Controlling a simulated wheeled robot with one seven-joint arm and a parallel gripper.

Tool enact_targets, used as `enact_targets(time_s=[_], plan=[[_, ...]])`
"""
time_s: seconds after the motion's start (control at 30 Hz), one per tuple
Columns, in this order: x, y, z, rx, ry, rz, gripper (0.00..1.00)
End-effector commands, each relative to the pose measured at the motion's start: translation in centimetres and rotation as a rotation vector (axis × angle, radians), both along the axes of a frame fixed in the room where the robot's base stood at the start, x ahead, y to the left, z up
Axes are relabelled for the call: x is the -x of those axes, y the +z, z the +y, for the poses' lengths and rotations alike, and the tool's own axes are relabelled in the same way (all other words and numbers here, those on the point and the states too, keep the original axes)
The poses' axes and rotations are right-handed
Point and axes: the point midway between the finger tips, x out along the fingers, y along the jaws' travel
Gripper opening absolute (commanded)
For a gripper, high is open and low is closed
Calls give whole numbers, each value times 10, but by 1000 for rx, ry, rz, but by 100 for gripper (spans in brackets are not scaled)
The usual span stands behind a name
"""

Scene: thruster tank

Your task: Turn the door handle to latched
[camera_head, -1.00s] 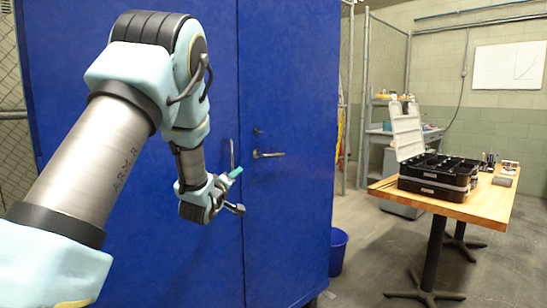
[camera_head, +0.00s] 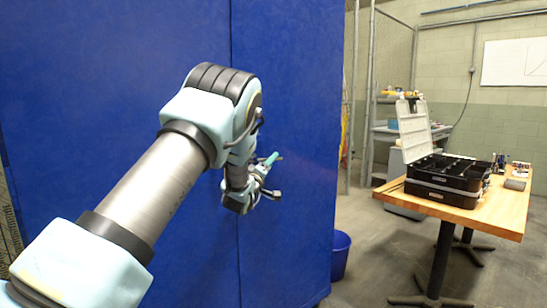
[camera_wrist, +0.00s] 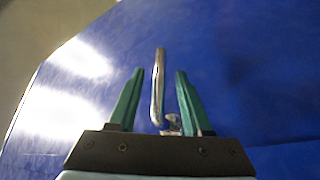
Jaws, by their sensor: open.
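The door handle (camera_wrist: 157,88) is a chrome lever on a blue door (camera_wrist: 235,60) in the wrist view. Its bar points up the picture, with its mount at the lower end. My gripper (camera_wrist: 160,73) is open, with one green finger on each side of the lever. Gaps show between the lever and both fingers, so it is not gripped. In the head view my gripper (camera_head: 275,177) is in front of the blue door, right of the seam.
A wooden table (camera_head: 510,217) stands at right with an open black case (camera_head: 445,187) on it. A blue bucket (camera_head: 340,255) sits on the floor beside the cabinet. The floor between cabinet and table is clear.

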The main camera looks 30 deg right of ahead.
Motion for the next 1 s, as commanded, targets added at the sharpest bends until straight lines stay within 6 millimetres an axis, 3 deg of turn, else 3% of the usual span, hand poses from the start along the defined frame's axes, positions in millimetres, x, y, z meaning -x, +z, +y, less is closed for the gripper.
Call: enact_targets(time_s=[0.23, 0.57, 1.0], plan=[[-15, 6, -19, -1, -1, -1, 50], [-17, 5, -21, -1, 1, 1, 50], [-16, 6, -21, -1, 1, 0, 0]])
